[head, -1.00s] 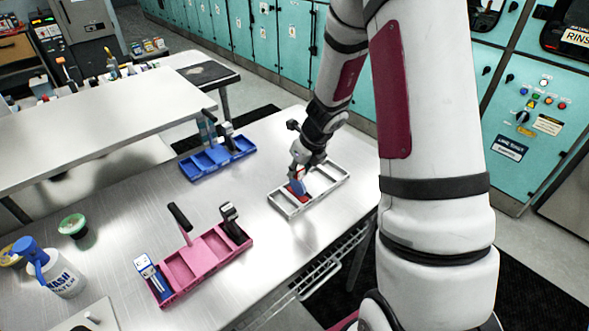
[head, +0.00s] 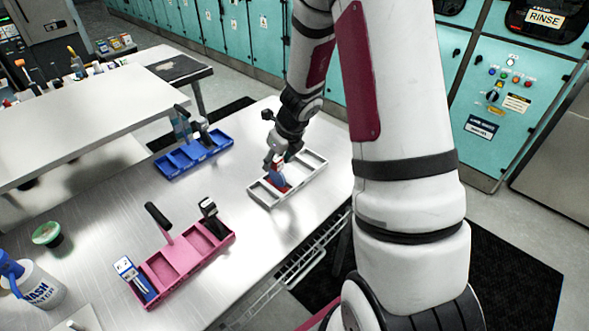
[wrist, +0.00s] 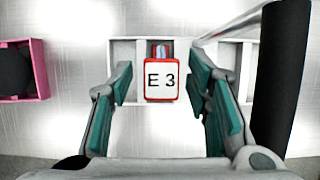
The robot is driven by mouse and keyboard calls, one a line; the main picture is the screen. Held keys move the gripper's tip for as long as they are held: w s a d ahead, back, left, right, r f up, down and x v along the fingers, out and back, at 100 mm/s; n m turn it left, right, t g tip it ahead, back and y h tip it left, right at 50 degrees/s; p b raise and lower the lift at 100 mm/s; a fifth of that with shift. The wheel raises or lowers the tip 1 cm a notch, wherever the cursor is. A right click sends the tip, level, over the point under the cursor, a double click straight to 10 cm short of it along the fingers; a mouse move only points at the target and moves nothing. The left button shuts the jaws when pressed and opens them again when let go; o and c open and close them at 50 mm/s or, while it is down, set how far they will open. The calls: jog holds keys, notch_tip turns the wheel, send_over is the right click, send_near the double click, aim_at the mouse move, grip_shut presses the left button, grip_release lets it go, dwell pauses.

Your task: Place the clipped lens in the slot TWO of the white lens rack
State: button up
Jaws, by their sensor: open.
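The clipped lens (wrist: 161,82), a red clip with a white "E 3" label, sits in the middle compartment of the white lens rack (wrist: 124,56). Its red and blue parts (head: 280,182) show below my gripper in the head view. The rack (head: 312,177) lies on the metal table. My gripper (wrist: 158,84) is open, with one finger on each side of the clip and a visible gap to each. In the head view my gripper (head: 277,160) is just above the rack. The clip's lower end is hidden.
A pink rack (head: 172,284) with several tools stands at front left, and a blue rack (head: 188,162) behind it. A wash bottle (head: 36,287) and a green-lidded jar (head: 47,234) are at far left. The table between the racks is clear.

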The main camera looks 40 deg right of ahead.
jog(key=shift+r, duration=0.35)
jog(key=s+d+b, duration=0.2)
jog(key=s+b, duration=0.1)
jog(key=s, duration=0.9)
jog(key=a+r+n+y, duration=0.2)
jog(key=a+r+n, duration=1)
jog(key=r+n, duration=0.3)
jog(key=s+a+r+n+h, duration=0.1)
jog(key=s+r+n, duration=0.3)
jog(key=n, duration=0.5)
jog(key=s+a+r+n+t+h, duration=0.1)
jog(key=s+a+r+n, duration=0.1)
jog(key=s+r+n, duration=0.3)
jog(key=s+n, duration=0.1)
jog(key=n, duration=0.3)
jog(key=shift+n+h, duration=0.3)
jog(key=shift+h, duration=0.1)
